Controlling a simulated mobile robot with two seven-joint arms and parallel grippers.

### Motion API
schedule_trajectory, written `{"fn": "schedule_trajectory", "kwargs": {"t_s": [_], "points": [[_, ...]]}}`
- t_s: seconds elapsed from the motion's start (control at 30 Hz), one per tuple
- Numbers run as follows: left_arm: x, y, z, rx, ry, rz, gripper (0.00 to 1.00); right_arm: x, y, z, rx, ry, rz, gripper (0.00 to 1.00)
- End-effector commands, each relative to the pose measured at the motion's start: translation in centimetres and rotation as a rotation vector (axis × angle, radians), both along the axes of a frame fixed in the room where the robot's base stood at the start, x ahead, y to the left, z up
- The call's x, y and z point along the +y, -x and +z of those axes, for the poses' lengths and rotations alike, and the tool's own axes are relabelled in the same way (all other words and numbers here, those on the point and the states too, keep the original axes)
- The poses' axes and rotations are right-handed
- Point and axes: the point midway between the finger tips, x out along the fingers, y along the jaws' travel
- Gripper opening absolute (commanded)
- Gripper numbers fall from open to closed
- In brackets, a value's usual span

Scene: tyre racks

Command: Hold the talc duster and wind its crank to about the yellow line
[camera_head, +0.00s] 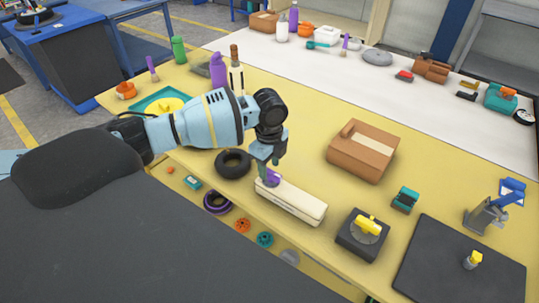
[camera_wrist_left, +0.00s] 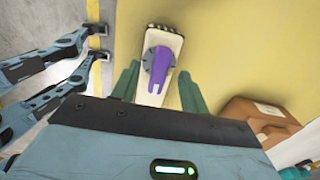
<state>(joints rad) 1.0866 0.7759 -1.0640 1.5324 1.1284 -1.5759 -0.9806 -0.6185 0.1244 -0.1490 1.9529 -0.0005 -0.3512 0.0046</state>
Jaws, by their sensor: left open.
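The talc duster appears to be the long cream body (camera_head: 295,203) lying on the yellow table near its front edge. It carries a grey dial and a purple crank (camera_head: 271,178) at its left end. In the left wrist view the cream body (camera_wrist_left: 161,40) points up the picture and the purple crank (camera_wrist_left: 176,88) lies between my fingers. My left gripper (camera_head: 267,172) is open, pointing down over the crank end. Its green fingers (camera_wrist_left: 160,88) stand apart on either side, with no grip visible. My right gripper is not seen.
A brown box (camera_head: 362,151) stands behind the duster. A black block with a yellow handle (camera_head: 363,233) is to its right, a teal item (camera_head: 405,199) beyond. A black tyre (camera_head: 233,163) lies to the left. Several bottles stand behind my left arm.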

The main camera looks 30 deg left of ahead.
Motion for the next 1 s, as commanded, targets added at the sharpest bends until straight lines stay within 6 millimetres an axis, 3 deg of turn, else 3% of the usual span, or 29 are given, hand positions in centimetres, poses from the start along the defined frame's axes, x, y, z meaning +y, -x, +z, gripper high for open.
{"fn": "schedule_trajectory", "kwargs": {"t_s": [0.27, 0.63, 1.0], "points": [[0.0, 0.0, -3.0, 0.001, 0.000, 0.002, 0.45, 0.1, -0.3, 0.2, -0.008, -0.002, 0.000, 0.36], [0.0, 0.0, -3.4, -0.001, 0.000, 0.001, 0.45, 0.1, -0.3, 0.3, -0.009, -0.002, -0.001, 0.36], [0.0, 0.0, -3.3, -0.001, 0.000, 0.001, 0.00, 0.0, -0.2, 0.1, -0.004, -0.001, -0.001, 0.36]]}}
